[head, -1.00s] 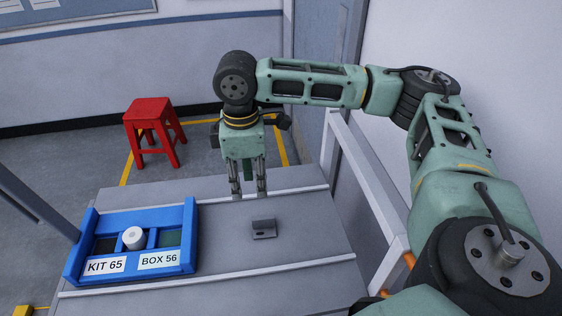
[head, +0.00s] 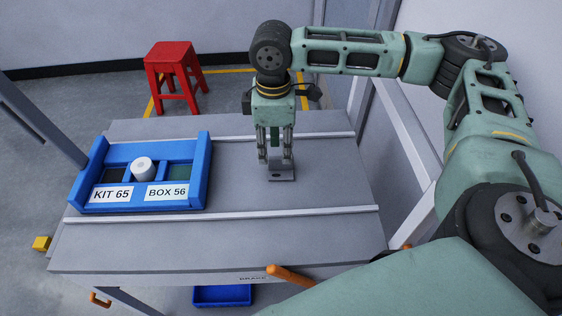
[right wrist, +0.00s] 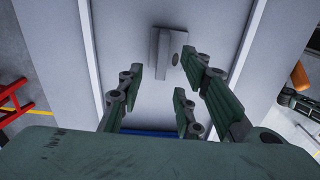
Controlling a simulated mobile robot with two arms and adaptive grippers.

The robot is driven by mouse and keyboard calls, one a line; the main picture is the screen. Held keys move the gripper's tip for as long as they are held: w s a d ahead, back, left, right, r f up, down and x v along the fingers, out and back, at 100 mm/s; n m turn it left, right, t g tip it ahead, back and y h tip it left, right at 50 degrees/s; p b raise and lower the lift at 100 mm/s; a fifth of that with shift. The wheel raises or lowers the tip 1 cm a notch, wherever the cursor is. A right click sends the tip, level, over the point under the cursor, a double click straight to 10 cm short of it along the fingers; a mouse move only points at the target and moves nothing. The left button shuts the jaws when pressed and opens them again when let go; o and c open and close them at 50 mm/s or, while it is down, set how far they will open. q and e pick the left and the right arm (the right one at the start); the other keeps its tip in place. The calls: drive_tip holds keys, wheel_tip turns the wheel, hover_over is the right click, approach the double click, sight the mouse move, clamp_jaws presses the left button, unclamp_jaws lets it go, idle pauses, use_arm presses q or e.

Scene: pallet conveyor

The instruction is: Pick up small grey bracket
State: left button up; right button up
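The small grey bracket (head: 283,176) lies on the grey table top, with a flat plate and a hole showing. In the right wrist view the bracket (right wrist: 175,50) has a raised rib and lies just past the fingertips, roughly in line with the gap between them. My right gripper (head: 275,157) points down over the bracket, its fingers apart and nothing held between them. In the right wrist view the right gripper's fingers (right wrist: 167,80) are also spread. In the head view the fingers hide part of the bracket. I cannot tell whether they touch it. My left gripper is not in view.
A blue tray (head: 140,206) labelled KIT 65 and BOX 56 stands left on the table, holding a white cylinder (head: 144,168). Raised rails (head: 230,215) cross the table top. A white frame (head: 405,135) stands at right. A red stool (head: 172,70) is behind the table.

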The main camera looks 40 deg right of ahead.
sight(278, 158)
drive_tip(key=f, duration=0.4)
drive_tip(key=shift+s+d+f, duration=0.15)
drive_tip(key=shift+s+d, duration=0.05)
drive_tip(key=shift+c, duration=0.4)
clamp_jaws()
